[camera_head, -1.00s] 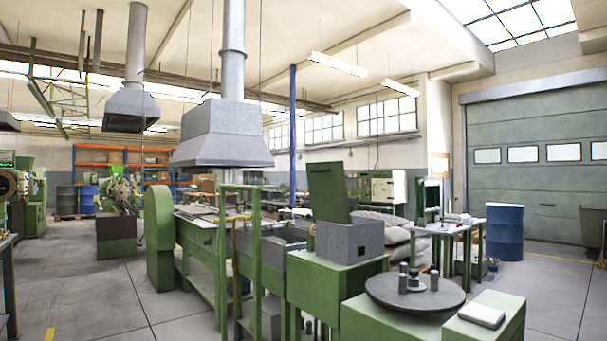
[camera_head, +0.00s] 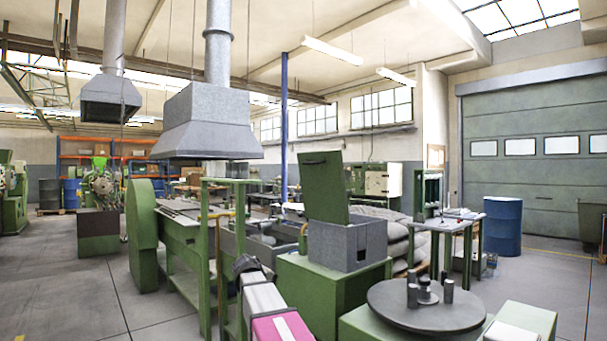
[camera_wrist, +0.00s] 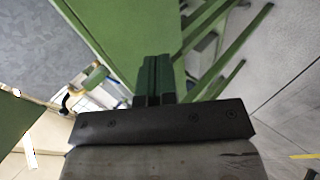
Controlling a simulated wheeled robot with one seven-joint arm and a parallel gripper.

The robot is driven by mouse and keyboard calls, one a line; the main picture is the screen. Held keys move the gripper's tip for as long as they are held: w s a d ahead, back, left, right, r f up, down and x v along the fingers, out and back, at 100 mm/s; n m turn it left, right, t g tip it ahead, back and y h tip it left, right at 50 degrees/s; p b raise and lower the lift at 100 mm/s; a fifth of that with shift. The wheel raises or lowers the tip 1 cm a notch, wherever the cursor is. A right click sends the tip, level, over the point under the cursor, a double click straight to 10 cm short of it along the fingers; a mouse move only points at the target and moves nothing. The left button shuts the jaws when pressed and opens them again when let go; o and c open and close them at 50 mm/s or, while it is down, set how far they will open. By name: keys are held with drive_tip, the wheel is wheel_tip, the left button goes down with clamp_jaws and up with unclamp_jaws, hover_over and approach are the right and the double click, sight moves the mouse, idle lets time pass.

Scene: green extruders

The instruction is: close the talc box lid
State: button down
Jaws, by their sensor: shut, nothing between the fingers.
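The talc box (camera_head: 345,243) is a grey speckled box on a green cabinet, right of centre in the head view. Its green lid (camera_head: 326,186) stands open, nearly upright, at the box's back left. My gripper (camera_wrist: 154,62) shows in the wrist view with its two dark fingers together and nothing between them. A green panel lies beyond the fingertips; I cannot tell for sure whether it is part of the box or its stand. In the head view part of my arm rises at the bottom, left of the box; my fingers cannot be made out there.
A round grey turntable (camera_head: 425,308) with several small dark cylinders stands right of the box, close in front. A green machine frame (camera_head: 205,250) stands to the left. A blue barrel (camera_head: 502,224) and a small table (camera_head: 448,226) are behind on the right. Floor is open at left.

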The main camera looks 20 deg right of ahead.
drive_tip(key=w+d+r+t+h, duration=0.1)
drive_tip(key=w+r+h, duration=0.15)
drive_tip(key=r, duration=0.85)
drive_tip(key=w+d+r+h, duration=0.1)
drive_tip(key=w+r, duration=0.3)
drive_tip(key=r, duration=0.7)
drive_tip(key=h, duration=0.5)
approach(308, 163)
drive_tip(key=x, duration=0.7)
drive_tip(key=shift+d, duration=0.3)
